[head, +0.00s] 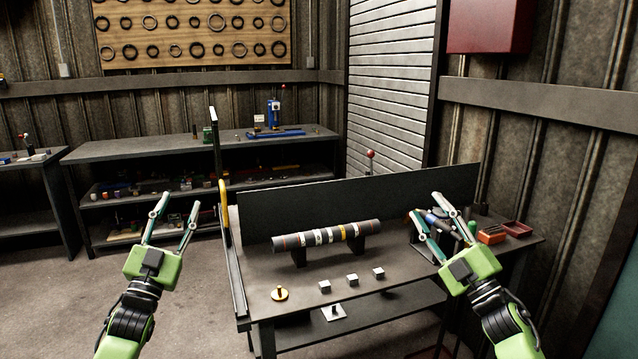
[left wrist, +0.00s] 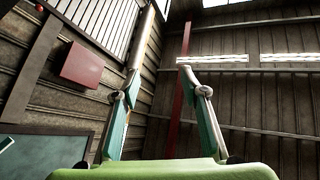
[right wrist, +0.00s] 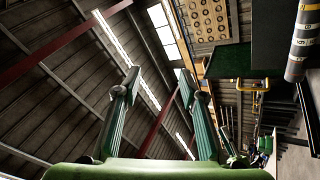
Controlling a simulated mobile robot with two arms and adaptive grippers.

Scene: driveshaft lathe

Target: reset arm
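My left gripper (head: 174,218) is open and empty, raised to the left of the workbench in the head view. Its spread fingers also show in the left wrist view (left wrist: 158,80), with only walls and roof beyond. My right gripper (head: 424,212) is open, in front of the right part of the bench in the head view. Its parted fingers show in the right wrist view (right wrist: 160,85) with nothing between them. The driveshaft (head: 330,235), a dark cylinder with white, red and yellow bands, rests on two supports on the bench. Its end also shows in the right wrist view (right wrist: 304,40).
The workbench (head: 300,268) has a dark back panel (head: 350,200). A shelf bench (head: 180,151) stands behind.

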